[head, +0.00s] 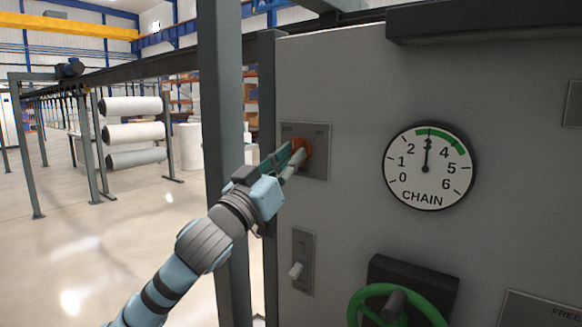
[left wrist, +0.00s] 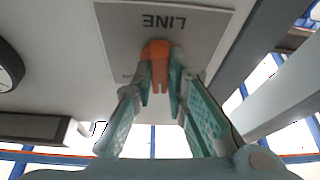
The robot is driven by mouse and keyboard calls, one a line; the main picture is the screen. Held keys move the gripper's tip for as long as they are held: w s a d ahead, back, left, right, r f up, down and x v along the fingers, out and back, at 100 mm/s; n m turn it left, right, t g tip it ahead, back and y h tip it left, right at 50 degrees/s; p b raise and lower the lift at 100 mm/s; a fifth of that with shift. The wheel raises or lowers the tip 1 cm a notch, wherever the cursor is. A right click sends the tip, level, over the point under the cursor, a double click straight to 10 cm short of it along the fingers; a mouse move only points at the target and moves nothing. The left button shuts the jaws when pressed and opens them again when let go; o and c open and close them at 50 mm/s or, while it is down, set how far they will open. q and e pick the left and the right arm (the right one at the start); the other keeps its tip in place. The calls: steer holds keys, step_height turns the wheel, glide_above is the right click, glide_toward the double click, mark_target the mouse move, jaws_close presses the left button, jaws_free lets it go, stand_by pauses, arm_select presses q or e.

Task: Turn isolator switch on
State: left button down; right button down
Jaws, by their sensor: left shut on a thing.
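An orange-red switch knob (head: 305,148) sits on a grey plate (head: 318,170) at the left part of the grey panel. In the left wrist view the knob (left wrist: 156,50) stands below the upside-down word LINE on its plate (left wrist: 115,40). My left gripper (head: 297,154) reaches the knob from the left. In the left wrist view its teal fingers (left wrist: 157,85) are shut on the knob, one on each side. The fingers hide part of the knob and of the plate's marks in the head view. My right gripper is not in view.
A round CHAIN gauge (head: 428,166) is right of the switch, its needle near 3. A small lever switch (head: 296,270) is below, and a green handwheel (head: 362,300) is lower right. A grey post (head: 222,100) stands just left of the panel.

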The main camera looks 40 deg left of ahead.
arm_select(q)
steer(key=m+h, duration=0.2)
steer(key=m, duration=0.2)
steer(key=m+g+h+p, duration=0.1)
steer(key=m+h, duration=0.1)
steer(key=m, duration=0.3)
steer(key=m+g+h, duration=0.1)
steer(key=m+h, duration=0.1)
steer(key=m, duration=0.3)
steer(key=shift+a+r+h, duration=0.2)
steer(key=shift+a+h, duration=0.1)
steer(key=shift+a, duration=0.1)
steer(key=shift+m, duration=0.3)
steer(key=c, duration=1.6)
jaws_free()
